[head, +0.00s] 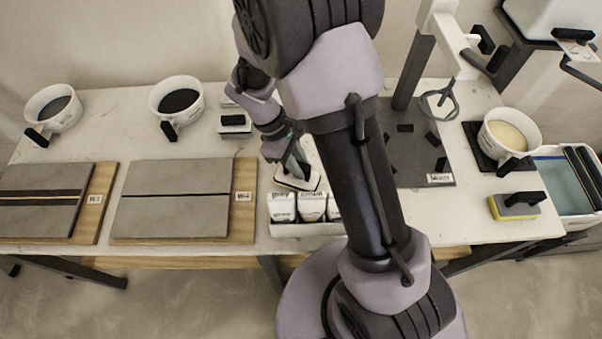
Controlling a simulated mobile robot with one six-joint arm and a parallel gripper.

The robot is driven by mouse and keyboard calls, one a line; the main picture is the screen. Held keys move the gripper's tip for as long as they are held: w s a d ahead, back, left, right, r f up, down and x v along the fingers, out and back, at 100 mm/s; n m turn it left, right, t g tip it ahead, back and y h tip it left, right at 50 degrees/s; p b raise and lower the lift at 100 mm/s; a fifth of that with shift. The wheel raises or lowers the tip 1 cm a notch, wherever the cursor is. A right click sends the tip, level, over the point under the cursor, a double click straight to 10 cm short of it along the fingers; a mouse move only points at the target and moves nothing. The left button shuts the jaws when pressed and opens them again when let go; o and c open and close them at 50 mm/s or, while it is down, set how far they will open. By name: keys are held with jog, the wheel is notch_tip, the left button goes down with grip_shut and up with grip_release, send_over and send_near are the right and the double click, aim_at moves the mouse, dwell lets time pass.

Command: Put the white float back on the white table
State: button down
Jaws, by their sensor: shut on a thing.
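My gripper (297,163) points down at the middle of the white table (230,90), partly hidden by my own arm. It is shut on the white float (297,183), a white pad with a dark handle. The float is just behind the small white packets, low over the table or touching it; I cannot tell which. Another pale float with a black handle (235,122) lies on the table to the left, with one more pale block partly seen behind it.
Two tile boards (172,190) lie at the left, with handled tubs (178,98) behind them. A tray of packets (297,207) stands in front of the float. At right are a mixer stand (405,150), a cream tub (508,135), a sponge float (515,207) and a water bin (568,185).

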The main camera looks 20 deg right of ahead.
notch_tip(320, 180, down, 2)
jog(key=shift+f, duration=0.15)
jog(key=shift+f+b, duration=0.15)
jog(key=shift+b, duration=0.15)
jog(key=c, duration=1.3)
grip_release()
jog(key=shift+o, duration=0.2)
